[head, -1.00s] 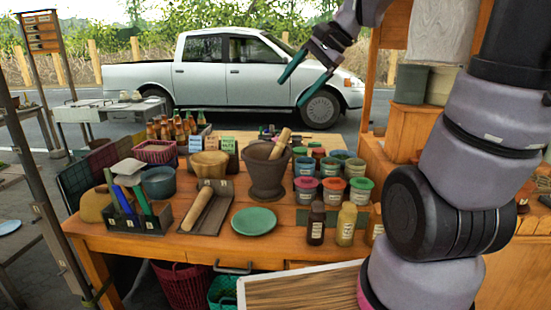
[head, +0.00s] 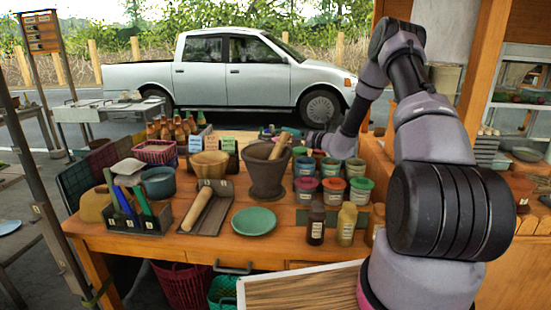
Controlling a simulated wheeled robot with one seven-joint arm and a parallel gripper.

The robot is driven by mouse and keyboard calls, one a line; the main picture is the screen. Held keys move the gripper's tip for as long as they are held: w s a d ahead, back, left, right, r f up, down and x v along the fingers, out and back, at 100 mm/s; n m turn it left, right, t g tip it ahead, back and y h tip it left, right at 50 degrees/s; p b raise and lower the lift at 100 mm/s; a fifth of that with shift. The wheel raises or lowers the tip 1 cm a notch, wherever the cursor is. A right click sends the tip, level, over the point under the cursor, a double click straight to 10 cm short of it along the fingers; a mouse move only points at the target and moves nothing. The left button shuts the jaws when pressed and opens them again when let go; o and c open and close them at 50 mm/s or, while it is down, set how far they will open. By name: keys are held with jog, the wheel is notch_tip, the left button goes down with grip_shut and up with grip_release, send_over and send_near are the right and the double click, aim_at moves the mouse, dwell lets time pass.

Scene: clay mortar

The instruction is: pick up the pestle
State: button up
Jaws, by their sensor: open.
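The wooden pestle (head: 281,146) leans in the dark clay mortar (head: 267,178), its upper end sticking out above the rim toward the upper right. My gripper (head: 272,131) is at the far side of the mortar, beside the pestle's upper end, with its teal fingers pointing left. It is open. The fingers are small here and partly hidden, so I cannot tell whether the pestle lies between them or whether they touch it.
Several small lidded pots (head: 333,190) and bottles (head: 316,223) stand right of the mortar. A tray (head: 217,210) holds a wooden roller (head: 195,210). A green plate (head: 254,222) lies in front.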

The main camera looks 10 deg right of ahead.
aim_at(288, 136)
jog(key=d+f+m, duration=0.1)
jog(key=w+d+f+m+t+h, duration=0.1)
jog(key=f, duration=0.1)
jog(key=shift+w, duration=0.1)
jog(key=x, duration=0.4)
jog(key=shift+w+a+f, duration=0.15)
jog(key=shift+w, duration=0.2)
jog(key=shift+f+x, duration=0.1)
jog(key=shift+x, duration=1.4)
jog(key=shift+f+x, duration=0.15)
jog(key=shift+x, duration=1.3)
grip_shut()
